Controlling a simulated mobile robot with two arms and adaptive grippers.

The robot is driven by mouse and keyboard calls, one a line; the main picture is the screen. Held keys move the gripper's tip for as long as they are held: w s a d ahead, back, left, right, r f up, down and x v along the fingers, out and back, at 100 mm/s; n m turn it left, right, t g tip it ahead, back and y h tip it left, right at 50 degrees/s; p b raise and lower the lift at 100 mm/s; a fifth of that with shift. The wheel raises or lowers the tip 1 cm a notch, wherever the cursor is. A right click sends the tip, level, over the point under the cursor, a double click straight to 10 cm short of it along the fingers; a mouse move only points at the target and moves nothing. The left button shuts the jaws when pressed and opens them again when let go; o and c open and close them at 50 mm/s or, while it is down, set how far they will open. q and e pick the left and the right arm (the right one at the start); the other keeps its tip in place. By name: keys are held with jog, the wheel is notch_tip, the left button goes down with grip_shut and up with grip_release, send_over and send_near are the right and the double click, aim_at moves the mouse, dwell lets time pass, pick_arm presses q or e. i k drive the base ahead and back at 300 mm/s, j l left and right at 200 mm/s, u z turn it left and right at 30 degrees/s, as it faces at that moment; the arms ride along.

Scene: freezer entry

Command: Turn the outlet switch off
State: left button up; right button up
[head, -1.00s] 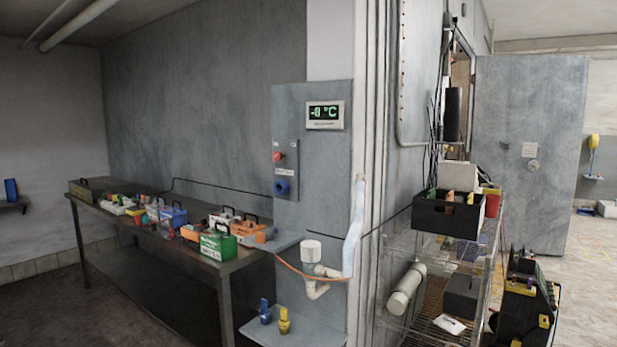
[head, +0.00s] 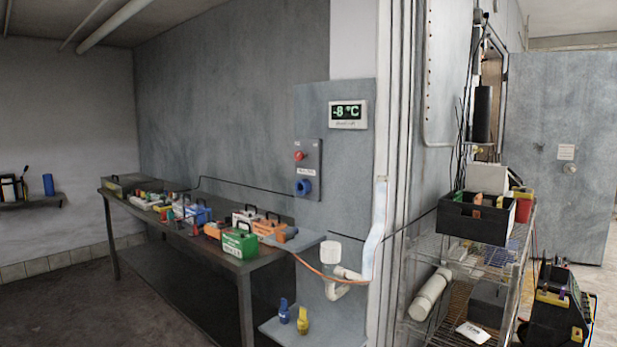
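A grey outlet panel (head: 308,170) is mounted on the blue-grey wall board below a temperature display (head: 348,115) that reads about -8 °C. The panel has a red switch knob (head: 299,156) near its top left and a round blue socket (head: 304,187) below it. The knob's exact setting is too small to read. Neither of my grippers is in the head view.
A long metal table (head: 190,236) with toolboxes, including a green one (head: 239,244), runs along the wall left of the panel. A low shelf (head: 287,333) holds blue and yellow plugs. A wire rack (head: 490,264) with a black crate (head: 474,219) stands right. Floor at lower left is clear.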

aim_at(299, 156)
jog(key=i+j+z, duration=0.1)
jog(key=i+j, duration=0.15)
jog(key=i+j+z, duration=0.1)
jog(key=i+j, duration=0.15)
jog(key=j, duration=0.25)
jog(key=i+j+z, duration=0.1)
jog(key=i+j, duration=0.15)
jog(key=j, duration=0.15)
jog(key=i+j+z, duration=0.1)
jog(key=j, duration=0.3)
jog(key=i, duration=0.1)
